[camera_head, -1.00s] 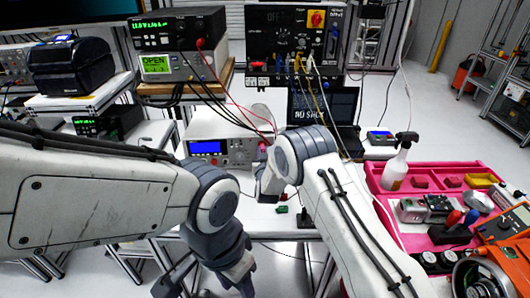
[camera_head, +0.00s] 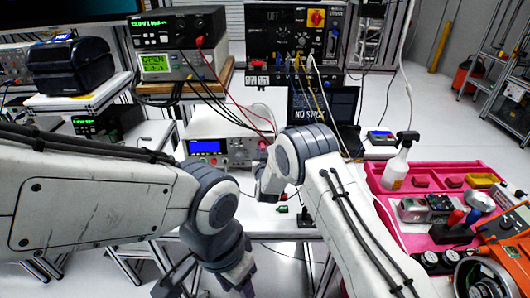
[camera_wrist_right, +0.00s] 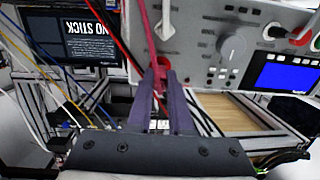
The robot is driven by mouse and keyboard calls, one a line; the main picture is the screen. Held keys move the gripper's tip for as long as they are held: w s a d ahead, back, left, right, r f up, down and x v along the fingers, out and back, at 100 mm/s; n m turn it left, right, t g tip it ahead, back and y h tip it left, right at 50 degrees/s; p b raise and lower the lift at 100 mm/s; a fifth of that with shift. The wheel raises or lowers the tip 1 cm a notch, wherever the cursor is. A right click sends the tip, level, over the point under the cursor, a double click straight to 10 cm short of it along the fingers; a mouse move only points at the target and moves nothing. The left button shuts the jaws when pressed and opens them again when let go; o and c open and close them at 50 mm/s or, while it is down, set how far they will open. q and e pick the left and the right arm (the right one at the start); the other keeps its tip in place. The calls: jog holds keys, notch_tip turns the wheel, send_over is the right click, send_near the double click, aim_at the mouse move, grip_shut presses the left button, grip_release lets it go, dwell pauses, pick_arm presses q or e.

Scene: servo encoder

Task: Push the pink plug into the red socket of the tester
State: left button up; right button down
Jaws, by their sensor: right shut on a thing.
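The tester is a pale box with a blue screen (camera_head: 205,147) on the bench in the head view; its front (camera_wrist_right: 210,60) shows upside down in the right wrist view. My right gripper (camera_wrist_right: 164,72) is shut on the pink plug (camera_wrist_right: 158,78), close in front of the tester's face. A pink-red lead runs up from between the fingers. The red socket cannot be made out clearly behind the plug and fingers, so I cannot tell whether they touch. In the head view my right wrist hides most of this gripper. My left gripper (camera_head: 212,284) hangs low at the bottom edge, partly cut off.
A pink tray (camera_head: 425,170) with several parts and a spray bottle (camera_head: 398,165) stands at the right. Loose red and black cables cross near the tester.

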jog(key=shift+w, duration=0.1)
dwell(0.7)
jog(key=c, duration=0.8)
grip_release()
jog(key=shift+o, duration=0.2)
jog(key=shift+s+r, duration=0.15)
jog(key=shift+s, duration=0.9)
jog(key=s, duration=0.1)
jog(key=s+p, duration=0.1)
jog(key=s, duration=0.2)
jog(key=shift+s+d+r, duration=0.25)
jog(key=shift+s, duration=0.15)
